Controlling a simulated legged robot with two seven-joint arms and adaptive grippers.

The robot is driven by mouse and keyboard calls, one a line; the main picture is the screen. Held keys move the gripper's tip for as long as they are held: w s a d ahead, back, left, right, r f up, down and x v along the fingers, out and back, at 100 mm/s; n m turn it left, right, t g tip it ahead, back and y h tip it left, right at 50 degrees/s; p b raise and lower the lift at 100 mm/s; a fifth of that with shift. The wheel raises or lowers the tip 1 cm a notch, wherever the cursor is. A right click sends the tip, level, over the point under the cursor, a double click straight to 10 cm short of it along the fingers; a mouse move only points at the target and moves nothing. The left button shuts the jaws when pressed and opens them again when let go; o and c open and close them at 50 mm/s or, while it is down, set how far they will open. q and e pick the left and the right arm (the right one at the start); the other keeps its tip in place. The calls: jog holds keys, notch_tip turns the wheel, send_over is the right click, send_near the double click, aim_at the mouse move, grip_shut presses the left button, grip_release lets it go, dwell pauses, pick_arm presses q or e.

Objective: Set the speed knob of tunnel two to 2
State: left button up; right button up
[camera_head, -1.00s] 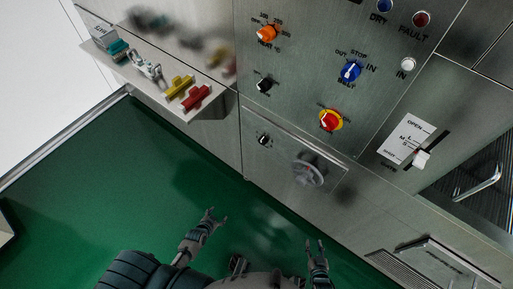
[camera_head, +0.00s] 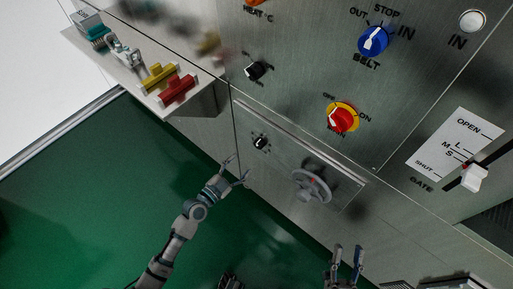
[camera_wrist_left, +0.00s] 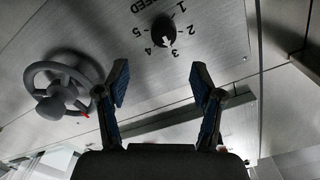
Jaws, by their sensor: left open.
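A small black knob (camera_head: 260,143) sits on the lower panel, left of the grey handwheel (camera_head: 312,185). In the left wrist view the knob (camera_wrist_left: 163,31) has a white mark, printed numbers around it and the word SPEED; the mark points roughly between 3 and 4. My left gripper (camera_head: 237,171) is open and empty, below and left of the knob in the head view. In the left wrist view its fingers (camera_wrist_left: 160,92) are apart and the knob is beyond them, untouched. My right gripper (camera_head: 347,255) is open, low at the right, away from the knob. No tunnel label is readable.
Another black knob (camera_head: 256,70), a blue belt knob (camera_head: 374,41) and a red knob on yellow (camera_head: 342,118) are above. A gate lever (camera_head: 474,178) is at right. A shelf (camera_head: 207,98) with red and yellow items juts out at left. Green floor is clear.

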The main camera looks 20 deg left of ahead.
aim_at(257, 146)
pick_arm(q)
jog(key=x, duration=0.3)
jog(key=a+x, duration=0.1)
jog(key=x, duration=0.4)
jog(key=shift+w+a+f+b, duration=0.1)
jog(key=shift+w+f+b, duration=0.25)
jog(key=shift+w, duration=0.5)
jog(key=shift+d+r, duration=0.2)
jog(key=shift+d, duration=0.6)
jog(key=shift+a, duration=0.1)
jog(key=c, duration=0.7)
jog(key=shift+a+f, duration=0.15)
jog(key=shift+a, duration=0.15)
jog(key=c, duration=0.4)
